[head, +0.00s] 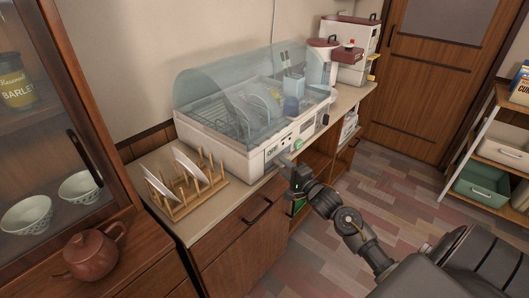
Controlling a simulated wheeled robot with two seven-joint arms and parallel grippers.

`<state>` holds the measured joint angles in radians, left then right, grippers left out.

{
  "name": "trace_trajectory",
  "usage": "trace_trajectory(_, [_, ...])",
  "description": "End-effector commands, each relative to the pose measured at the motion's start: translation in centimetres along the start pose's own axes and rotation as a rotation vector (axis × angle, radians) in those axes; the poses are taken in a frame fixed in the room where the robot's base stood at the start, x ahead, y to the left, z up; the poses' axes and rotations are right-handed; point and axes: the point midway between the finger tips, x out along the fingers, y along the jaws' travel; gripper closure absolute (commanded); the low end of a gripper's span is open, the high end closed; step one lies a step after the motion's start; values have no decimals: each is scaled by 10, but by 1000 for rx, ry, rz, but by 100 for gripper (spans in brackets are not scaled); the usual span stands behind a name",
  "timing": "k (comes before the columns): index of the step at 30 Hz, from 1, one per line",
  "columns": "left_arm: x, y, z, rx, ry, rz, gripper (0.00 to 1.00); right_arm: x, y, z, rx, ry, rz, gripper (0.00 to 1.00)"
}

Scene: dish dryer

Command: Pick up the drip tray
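The dish dryer (228,152) is a white box with a clear bluish cover, standing on the wooden counter. Plates and a blue cup stand inside it. My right gripper (284,161) is at the lower front of the dryer, close to its front panel. Its fingertips are small and partly merge with the panel, so I cannot tell whether they are open or shut, or whether they touch anything. I cannot make out the drip tray as a separate piece; the gripper may cover part of it. My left gripper is not in view.
A wooden plate rack (188,192) with white plates stands on the counter left of the dryer. A brown teapot (93,254) sits at lower left. A white and red appliance (354,48) stands behind. A shelf with a green bin (482,187) is at right. The floor between is clear.

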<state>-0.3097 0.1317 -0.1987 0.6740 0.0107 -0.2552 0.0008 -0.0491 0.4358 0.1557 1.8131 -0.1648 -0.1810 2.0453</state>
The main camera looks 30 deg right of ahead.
Motion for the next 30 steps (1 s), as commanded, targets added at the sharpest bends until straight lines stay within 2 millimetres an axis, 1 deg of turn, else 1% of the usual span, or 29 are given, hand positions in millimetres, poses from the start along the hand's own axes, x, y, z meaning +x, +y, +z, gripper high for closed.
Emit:
trace_trajectory(3, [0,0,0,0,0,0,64,9,0,0,-1,0,0,64])
trace_trajectory(10, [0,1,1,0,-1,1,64,11,0,0,-1,-1,1,64])
trace_trajectory(11, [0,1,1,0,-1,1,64,11,0,0,-1,-1,1,66])
trace_trajectory(18, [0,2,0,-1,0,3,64,10,0,0,-1,0,1,98])
trace_trajectory(19, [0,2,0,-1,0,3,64,10,0,0,-1,0,1,100])
trace_trajectory(30, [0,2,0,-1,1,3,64,10,0,0,-1,1,-1,100])
